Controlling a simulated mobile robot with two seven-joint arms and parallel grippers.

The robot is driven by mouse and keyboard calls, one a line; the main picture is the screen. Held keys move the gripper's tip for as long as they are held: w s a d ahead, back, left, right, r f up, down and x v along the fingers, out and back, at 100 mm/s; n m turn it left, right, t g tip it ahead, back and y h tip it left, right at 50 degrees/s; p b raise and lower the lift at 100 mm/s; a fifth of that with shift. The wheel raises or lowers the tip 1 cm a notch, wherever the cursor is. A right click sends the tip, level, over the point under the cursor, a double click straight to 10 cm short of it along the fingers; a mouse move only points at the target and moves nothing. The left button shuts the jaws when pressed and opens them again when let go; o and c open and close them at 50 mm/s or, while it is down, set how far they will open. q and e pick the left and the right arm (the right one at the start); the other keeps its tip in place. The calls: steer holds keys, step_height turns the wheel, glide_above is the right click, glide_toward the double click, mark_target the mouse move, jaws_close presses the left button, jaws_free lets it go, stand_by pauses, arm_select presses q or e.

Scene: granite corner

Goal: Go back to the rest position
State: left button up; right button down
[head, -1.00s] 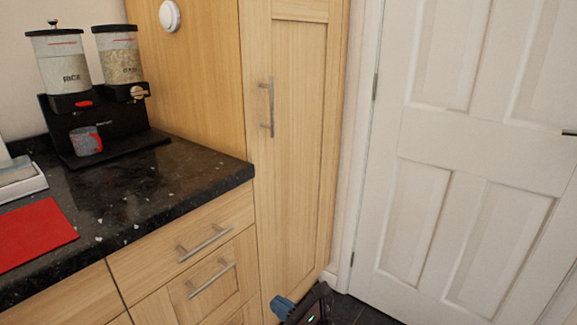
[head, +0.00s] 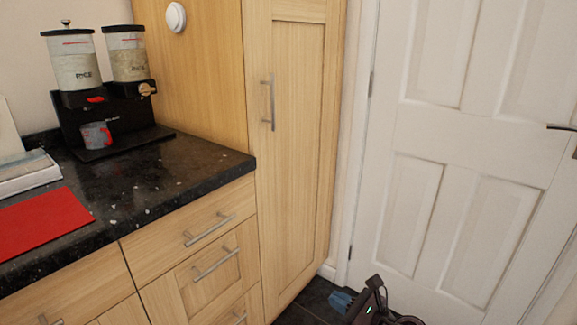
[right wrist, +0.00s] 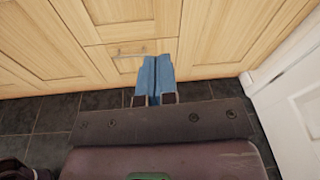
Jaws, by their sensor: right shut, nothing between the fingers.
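My right gripper (head: 342,299) shows at the bottom of the head view, low in front of the tall wooden cabinet and near the white door. Its blue fingers also show in the right wrist view (right wrist: 155,78), pressed together with nothing between them. They point toward the lower cabinet fronts, above the dark tiled floor. My left gripper is in neither view.
A dark granite counter (head: 165,187) holds a double dispenser (head: 105,125) with a cup (head: 96,136), and a red mat (head: 42,222). Below are drawers with bar handles. A tall cabinet (head: 297,150) and a white door (head: 450,140) stand right. Dark tiled floor (right wrist: 55,113) lies below.

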steer(key=s+d+f+m+h, duration=0.25)
steer(key=s+d+m, duration=0.35)
steer(key=s+m, duration=0.5)
steer(key=s+d+f+m+h, duration=0.25)
steer(key=s+d+m, duration=0.35)
steer(key=s+m, duration=0.45)
steer(key=s+d+f+m+h, duration=0.2)
steer(key=s+d+m+h, duration=0.25)
steer(key=s+m, duration=0.7)
steer(key=s+d+r+m+g, duration=0.25)
steer(key=s+m, duration=0.35)
steer(key=s, duration=0.4)
steer(key=shift+w+a+m+t+h, duration=0.65)
steer(key=shift+a+m+t+h, duration=0.2)
steer(key=shift+a+m, duration=1.55)
arm_select(q)
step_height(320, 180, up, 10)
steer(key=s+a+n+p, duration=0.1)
steer(key=p, duration=1.4)
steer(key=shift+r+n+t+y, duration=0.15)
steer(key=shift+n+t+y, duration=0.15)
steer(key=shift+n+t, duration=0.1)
arm_select(e)
step_height(320, 180, up, 10)
steer(key=d+m, duration=0.1)
steer(key=m, duration=0.1)
steer(key=shift+s+d+t+h, duration=0.3)
steer(key=shift+t, duration=0.1)
